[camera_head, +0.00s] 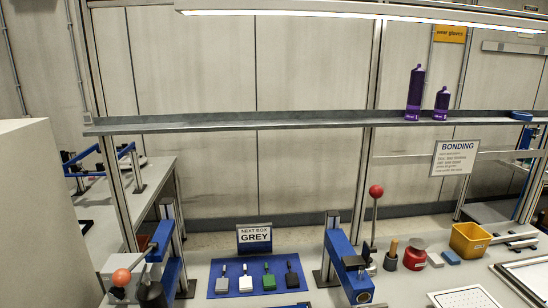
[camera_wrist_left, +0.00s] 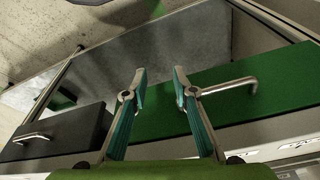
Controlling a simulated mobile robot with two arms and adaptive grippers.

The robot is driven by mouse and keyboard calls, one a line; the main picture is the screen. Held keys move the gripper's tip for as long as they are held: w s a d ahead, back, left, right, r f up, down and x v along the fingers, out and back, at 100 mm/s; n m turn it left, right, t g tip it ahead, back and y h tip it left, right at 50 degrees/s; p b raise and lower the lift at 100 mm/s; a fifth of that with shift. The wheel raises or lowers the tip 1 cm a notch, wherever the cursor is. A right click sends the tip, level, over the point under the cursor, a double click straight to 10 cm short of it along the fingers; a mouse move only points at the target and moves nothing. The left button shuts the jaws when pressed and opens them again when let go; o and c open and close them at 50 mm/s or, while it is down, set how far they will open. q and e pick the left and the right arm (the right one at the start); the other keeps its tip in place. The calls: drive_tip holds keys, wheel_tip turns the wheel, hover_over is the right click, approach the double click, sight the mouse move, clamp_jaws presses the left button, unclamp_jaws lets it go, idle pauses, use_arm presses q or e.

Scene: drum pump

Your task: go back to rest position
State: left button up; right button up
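My left gripper (camera_wrist_left: 160,77) shows only in the left wrist view. Its two teal-padded fingers are apart, with a clear gap and nothing between them. Beyond the fingers are a green box-like surface (camera_wrist_left: 215,90) with a metal handle (camera_wrist_left: 228,87) at right and a dark block (camera_wrist_left: 65,130) with a handle at lower left. I cannot tell how far they are from the fingertips. Neither gripper shows in the head view, and my right gripper is not seen.
The bench holds a blue mat (camera_head: 217,290) with several small coloured pieces, a "NEXT BOX GREY" sign (camera_head: 254,238), blue fixtures (camera_head: 345,255), a red-knobbed lever (camera_head: 376,191) and a yellow bin (camera_head: 470,240). A shelf (camera_head: 250,120) with purple bottles (camera_head: 415,95) crosses above.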

use_arm(q)
drive_tip(key=s+a+f+g+b, duration=0.15)
drive_tip(key=s+f, duration=0.25)
drive_tip(key=f, duration=0.7)
drive_tip(key=s+d+f+t+b, duration=0.1)
drive_tip(key=s+f+b, duration=0.2)
drive_tip(key=f, duration=0.8)
drive_tip(key=s+a+f+g+b, duration=0.1)
drive_tip(key=s+a+f+b, duration=0.2)
drive_tip(key=s+f, duration=1)
drive_tip(key=shift+f+b, duration=0.3)
drive_tip(key=shift+b, duration=0.4)
drive_tip(key=shift+d, duration=0.1)
